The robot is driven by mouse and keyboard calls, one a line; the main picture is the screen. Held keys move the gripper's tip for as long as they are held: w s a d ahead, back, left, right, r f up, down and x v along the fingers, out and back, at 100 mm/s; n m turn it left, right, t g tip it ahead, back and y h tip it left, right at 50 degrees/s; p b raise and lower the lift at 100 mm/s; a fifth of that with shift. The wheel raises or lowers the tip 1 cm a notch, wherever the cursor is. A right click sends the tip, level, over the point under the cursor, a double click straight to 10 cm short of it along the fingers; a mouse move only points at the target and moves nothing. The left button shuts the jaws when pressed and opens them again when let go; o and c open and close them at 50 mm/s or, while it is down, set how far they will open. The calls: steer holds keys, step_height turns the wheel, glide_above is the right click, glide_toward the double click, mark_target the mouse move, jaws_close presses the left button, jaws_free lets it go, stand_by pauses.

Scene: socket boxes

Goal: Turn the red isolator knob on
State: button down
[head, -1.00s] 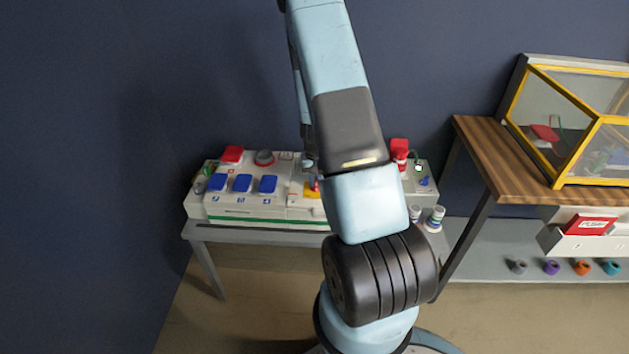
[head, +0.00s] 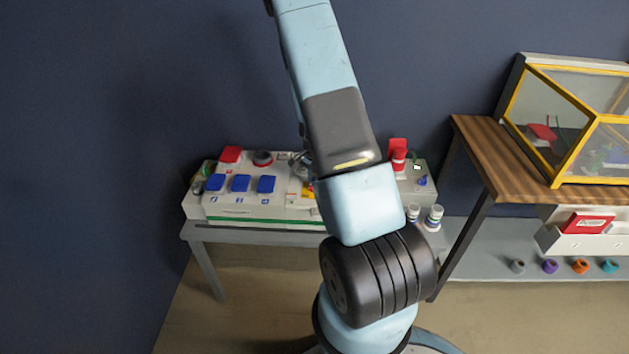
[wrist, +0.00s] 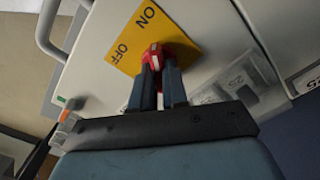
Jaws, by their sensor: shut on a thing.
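The red isolator knob (wrist: 154,55) sits on a yellow plate (wrist: 125,57) marked ON and OFF, in the wrist view. My gripper (wrist: 160,68) is shut on the knob, one finger on each side of it. The ON mark is at the plate's upper part and the OFF mark at its left. The fingers hide part of the knob, and I cannot tell its exact pointing direction.
The white socket boxes (head: 262,208) stand on a grey table (head: 205,233), with several blue covers (head: 240,183) at the left. A red plug (head: 398,152) stands at the right. A wooden table (head: 480,150) with a yellow-framed case (head: 510,95) is farther right.

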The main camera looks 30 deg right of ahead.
steer(key=shift+m, duration=0.6)
steer(key=c, duration=1.1)
jaws_free()
steer(key=shift+c, duration=0.2)
steer(key=shift+r, duration=0.15)
step_height(320, 180, up, 14)
steer(key=shift+f, duration=0.25)
